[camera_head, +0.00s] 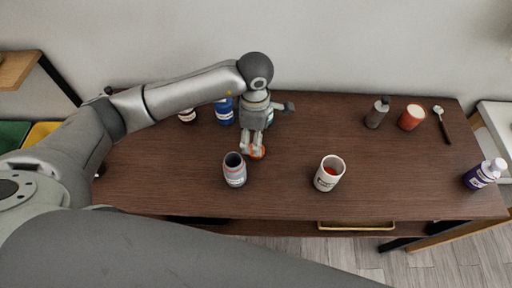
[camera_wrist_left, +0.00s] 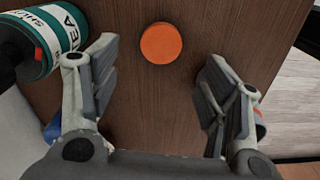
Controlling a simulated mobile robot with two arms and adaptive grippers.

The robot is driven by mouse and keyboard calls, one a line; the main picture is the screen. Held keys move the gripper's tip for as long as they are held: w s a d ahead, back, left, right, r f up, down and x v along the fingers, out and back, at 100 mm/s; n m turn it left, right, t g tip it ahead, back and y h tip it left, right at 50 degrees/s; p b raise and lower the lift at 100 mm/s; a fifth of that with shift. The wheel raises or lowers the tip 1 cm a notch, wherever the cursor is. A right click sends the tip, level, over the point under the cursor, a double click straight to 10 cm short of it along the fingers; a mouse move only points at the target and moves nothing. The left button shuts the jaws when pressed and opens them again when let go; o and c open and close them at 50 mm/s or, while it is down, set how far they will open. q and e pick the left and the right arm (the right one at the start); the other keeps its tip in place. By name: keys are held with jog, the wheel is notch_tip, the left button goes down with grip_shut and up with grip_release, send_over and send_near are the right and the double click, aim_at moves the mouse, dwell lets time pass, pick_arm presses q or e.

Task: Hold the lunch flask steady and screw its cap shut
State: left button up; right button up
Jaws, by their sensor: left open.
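The orange cap (camera_head: 259,153) lies flat on the brown table. It also shows in the left wrist view (camera_wrist_left: 161,43), between and just beyond my open left fingers. My left gripper (camera_head: 251,150) reaches down over the cap in the head view and hides part of it; its fingers (camera_wrist_left: 158,75) are apart with nothing between them. The open grey flask (camera_head: 235,174), with a pale label, stands upright just in front of the cap, to its left. My right gripper is not in view.
A green tea canister (camera_wrist_left: 45,35) is close to my left gripper. A blue container (camera_head: 223,114) stands behind. A grey bottle (camera_head: 377,113), orange-red cup (camera_head: 411,118), spoon (camera_head: 441,122) and purple bottle (camera_head: 483,174) are farther right.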

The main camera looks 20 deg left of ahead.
pick_arm(q)
jog(key=shift+f, duration=0.45)
jog(key=shift+s+f+p, duration=0.1)
jog(key=shift+f+p, duration=0.25)
notch_tip(320, 180, down, 4)
jog(key=shift+r+p, duration=0.2)
jog(key=shift+p, duration=0.45)
jog(key=shift+f, duration=0.45)
jog(key=c, duration=0.8)
